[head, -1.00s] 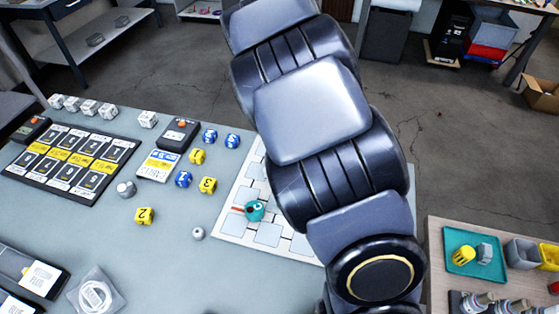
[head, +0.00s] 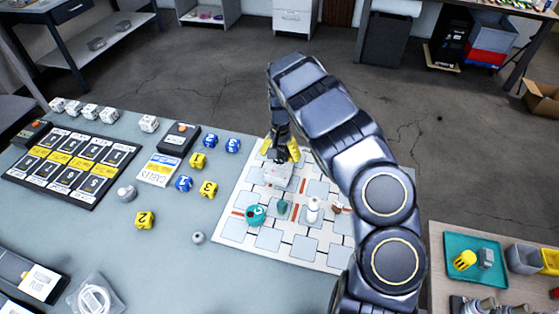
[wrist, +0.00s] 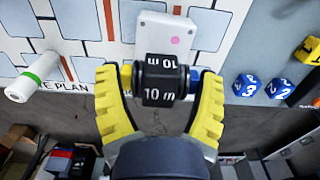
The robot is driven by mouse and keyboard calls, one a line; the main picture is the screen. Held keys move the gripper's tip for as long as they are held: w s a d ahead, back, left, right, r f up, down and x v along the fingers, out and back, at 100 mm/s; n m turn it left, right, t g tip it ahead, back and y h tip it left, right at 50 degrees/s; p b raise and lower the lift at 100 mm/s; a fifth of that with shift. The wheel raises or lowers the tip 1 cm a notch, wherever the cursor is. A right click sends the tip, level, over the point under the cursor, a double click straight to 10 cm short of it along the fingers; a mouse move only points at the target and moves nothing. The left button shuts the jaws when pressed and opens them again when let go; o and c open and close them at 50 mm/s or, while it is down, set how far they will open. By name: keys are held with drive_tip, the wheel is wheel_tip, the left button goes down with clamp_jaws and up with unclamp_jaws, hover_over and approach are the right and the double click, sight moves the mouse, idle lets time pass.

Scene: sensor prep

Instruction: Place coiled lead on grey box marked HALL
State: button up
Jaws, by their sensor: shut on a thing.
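My gripper (head: 280,152) is over the far left part of the white plan board (head: 232,226). In the wrist view, its yellow fingers (wrist: 160,82) are shut on a dark reel-like piece marked "10 m" (wrist: 158,92), with blue at its right end. I cannot be sure that this is the coiled lead. A pale box (head: 274,177) with a pink dot sits on the board just below the gripper; it also shows in the wrist view (wrist: 163,35), beyond the held piece. No HALL mark is readable on it. A coiled cable in a clear bag (head: 95,298) lies at the lower left.
A teal piece (head: 255,214), a small green piece (head: 282,207) and a white figure-like piece (head: 313,210) stand on the board. Blue and yellow numbered pieces (head: 208,188) lie left of it. A teal tray (head: 452,272) is on the right-hand table.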

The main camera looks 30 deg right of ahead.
sight(280, 166)
drive_tip(key=shift+w+d+f, duration=0.15)
drive_tip(key=shift+w+f, duration=0.15)
drive_tip(key=shift+f, duration=0.2)
drive_tip(key=shift+w+f, duration=0.15)
drive_tip(key=shift+f, duration=1.4)
drive_tip(key=shift+f, duration=0.15)
drive_tip(key=o, duration=1.1)
drive_tip(key=shift+c, duration=0.2)
